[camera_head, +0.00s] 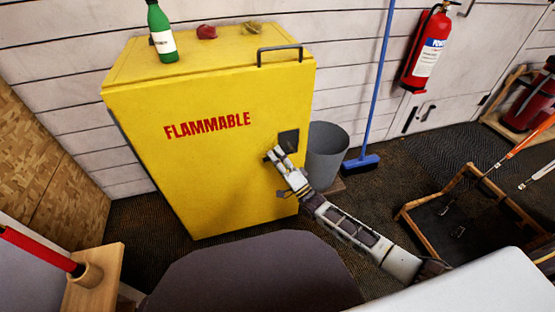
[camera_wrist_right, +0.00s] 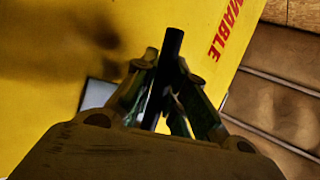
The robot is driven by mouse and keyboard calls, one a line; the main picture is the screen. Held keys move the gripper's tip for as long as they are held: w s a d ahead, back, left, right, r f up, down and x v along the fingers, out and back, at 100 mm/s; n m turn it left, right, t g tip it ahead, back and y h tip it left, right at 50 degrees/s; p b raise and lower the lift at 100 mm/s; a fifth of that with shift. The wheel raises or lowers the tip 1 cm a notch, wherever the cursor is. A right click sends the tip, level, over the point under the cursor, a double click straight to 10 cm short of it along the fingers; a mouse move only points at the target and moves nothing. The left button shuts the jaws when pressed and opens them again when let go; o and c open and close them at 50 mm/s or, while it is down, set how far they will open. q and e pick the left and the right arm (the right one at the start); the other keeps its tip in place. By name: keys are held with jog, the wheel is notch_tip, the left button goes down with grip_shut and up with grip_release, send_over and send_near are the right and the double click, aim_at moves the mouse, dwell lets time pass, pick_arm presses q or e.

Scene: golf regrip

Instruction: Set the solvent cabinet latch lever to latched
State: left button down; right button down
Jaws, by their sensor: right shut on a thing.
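The yellow solvent cabinet (camera_head: 215,165) stands against the wall, with red FLAMMABLE lettering on its front. A dark latch plate (camera_head: 289,141) sits near the right edge of its door. My right gripper (camera_head: 274,156) is at the door, just left of and below that plate. In the right wrist view the gripper (camera_wrist_right: 165,85) is shut on a dark bar, the latch lever (camera_wrist_right: 173,42), which sticks up between the fingers. The lever is mostly hidden by the gripper in the head view. My left gripper is not in view.
A green bottle (camera_head: 161,32) and a red item (camera_head: 207,32) stand on the cabinet top, near a dark handle (camera_head: 279,48). A grey bin (camera_head: 326,154) and a blue broom (camera_head: 362,164) are right of the cabinet. A wooden-framed tray (camera_head: 412,210) lies further right.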

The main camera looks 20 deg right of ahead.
jog(key=shift+r+m+t+h, duration=0.2)
jog(key=shift+m+t+h, duration=0.3)
jog(key=shift+m, duration=0.4)
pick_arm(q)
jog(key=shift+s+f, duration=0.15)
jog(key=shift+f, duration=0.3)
pick_arm(e)
jog(key=shift+r+m+h, duration=0.2)
jog(key=shift+m+h, duration=0.1)
jog(key=shift+m, duration=0.3)
jog(key=c, duration=1.7)
grip_release()
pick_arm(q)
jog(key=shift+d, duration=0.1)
pick_arm(e)
jog(key=shift+s, duration=0.15)
jog(key=v, duration=1.1)
jog(key=shift+s+f, duration=0.2)
jog(key=shift+f, duration=0.2)
jog(key=shift+d, duration=0.15)
